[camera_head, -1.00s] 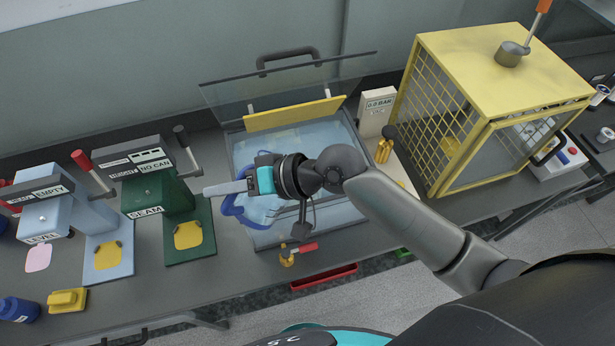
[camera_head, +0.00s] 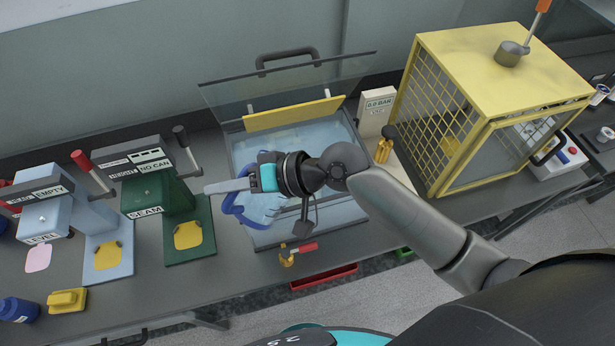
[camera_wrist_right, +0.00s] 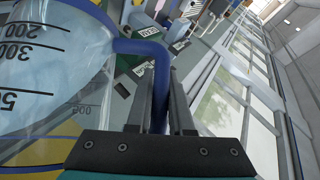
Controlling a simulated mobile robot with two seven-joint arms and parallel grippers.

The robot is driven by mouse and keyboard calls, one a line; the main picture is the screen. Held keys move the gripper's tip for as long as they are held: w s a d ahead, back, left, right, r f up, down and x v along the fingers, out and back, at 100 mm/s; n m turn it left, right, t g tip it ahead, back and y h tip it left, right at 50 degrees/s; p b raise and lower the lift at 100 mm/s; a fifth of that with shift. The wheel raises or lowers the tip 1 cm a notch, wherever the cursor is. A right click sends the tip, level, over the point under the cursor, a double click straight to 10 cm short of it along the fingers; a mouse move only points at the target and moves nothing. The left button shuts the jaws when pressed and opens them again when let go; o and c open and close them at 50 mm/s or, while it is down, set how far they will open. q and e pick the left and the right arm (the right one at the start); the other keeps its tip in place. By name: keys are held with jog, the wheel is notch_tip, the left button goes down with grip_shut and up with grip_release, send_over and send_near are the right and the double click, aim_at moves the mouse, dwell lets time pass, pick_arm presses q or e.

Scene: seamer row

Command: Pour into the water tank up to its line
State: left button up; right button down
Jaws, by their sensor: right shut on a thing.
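The water tank (camera_head: 345,213) stands in the middle of the bench, its clear lid (camera_head: 300,85) raised at the back. Its inside looks pale blue; I cannot make out the line or the water level. My right gripper (camera_head: 222,187) is over the tank's left part. It is shut on the blue handle (camera_wrist_right: 160,75) of a clear jug (camera_head: 262,208). The jug hangs over the tank's front left, looks tilted, and is partly hidden by my gripper. The right wrist view shows its graduations on the jug wall (camera_wrist_right: 40,65). Any stream or water in the jug is unclear. My left gripper is out of view.
The green seam machine (camera_head: 190,240) and a pale blue level machine (camera_head: 105,265) stand left of the tank. A yellow mesh cage (camera_head: 490,75) and a gauge box (camera_head: 376,112) stand right. A red-handled valve (camera_head: 300,249) sits at the tank's front, above a red bin (camera_head: 323,278).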

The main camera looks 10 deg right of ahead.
jog(key=shift+a+r, duration=0.1)
jog(key=shift+a, duration=0.1)
jog(key=shift+d, duration=0.2)
jog(key=shift+a, duration=0.1)
jog(key=shift+w+d+r, duration=0.1)
jog(key=shift+w+d, duration=0.05)
jog(key=shift+d, duration=0.05)
dwell(0.6)
jog(key=shift+s+a+f+n+t+h, duration=0.15)
jog(key=shift+s+a+f+n+h, duration=0.2)
jog(key=shift+s+a+f+h, duration=0.15)
jog(key=shift+s+a+f+n+t+h, duration=0.15)
jog(key=shift+s+a+f+n+h, duration=0.1)
jog(key=shift+a+f+n+h, duration=0.25)
jog(key=shift+a, duration=0.15)
